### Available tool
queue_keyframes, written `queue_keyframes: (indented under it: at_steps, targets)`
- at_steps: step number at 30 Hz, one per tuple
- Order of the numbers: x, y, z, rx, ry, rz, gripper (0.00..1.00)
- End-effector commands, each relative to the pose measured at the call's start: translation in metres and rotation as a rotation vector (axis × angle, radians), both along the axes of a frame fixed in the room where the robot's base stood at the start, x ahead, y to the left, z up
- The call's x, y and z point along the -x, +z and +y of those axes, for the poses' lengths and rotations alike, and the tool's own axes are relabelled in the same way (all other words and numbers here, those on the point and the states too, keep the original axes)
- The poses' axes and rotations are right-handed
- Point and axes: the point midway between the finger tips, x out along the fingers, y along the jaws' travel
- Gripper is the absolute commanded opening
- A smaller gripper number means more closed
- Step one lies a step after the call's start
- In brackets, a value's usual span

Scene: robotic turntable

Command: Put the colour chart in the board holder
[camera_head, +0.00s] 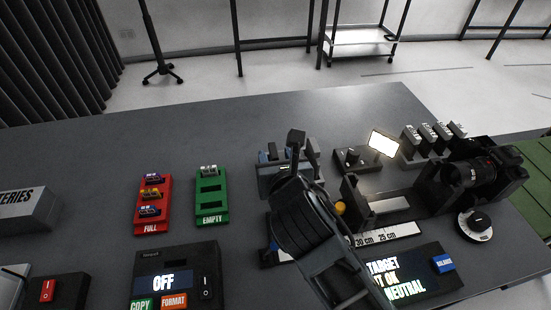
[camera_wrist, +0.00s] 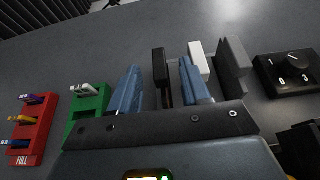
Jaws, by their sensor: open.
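My gripper (camera_wrist: 160,92) is open, its two blue fingers spread on either side of a dark upright piece with a black top (camera_wrist: 160,66). This piece may be the handle of the colour chart; its face is hidden, and I cannot tell whether the fingers touch it. A dark upright block with an orange knob (camera_head: 340,208) stands by the distance scale, right of my arm. It may be the board holder; I cannot tell for sure.
A white board (camera_wrist: 199,58) and a grey one (camera_wrist: 233,62) stand right of the fingers. Red (camera_head: 153,205) and green (camera_head: 211,196) battery trays lie left. A camera (camera_head: 480,168), dial box (camera_head: 350,160) and lit panel (camera_head: 383,143) stand right. The table's back is clear.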

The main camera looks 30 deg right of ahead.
Motion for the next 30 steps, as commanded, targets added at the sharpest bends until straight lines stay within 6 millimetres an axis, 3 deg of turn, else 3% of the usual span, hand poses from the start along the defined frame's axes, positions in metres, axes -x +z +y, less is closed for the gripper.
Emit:
queue_keyframes:
  at_steps: [12, 21, 30]
  targets:
    - [-0.045, -0.019, -0.015, 0.000, 0.000, 0.000, 0.47]
    - [-0.049, -0.022, -0.016, 0.000, 0.000, 0.001, 0.47]
    - [-0.049, -0.021, -0.016, 0.000, 0.000, 0.001, 0.19]
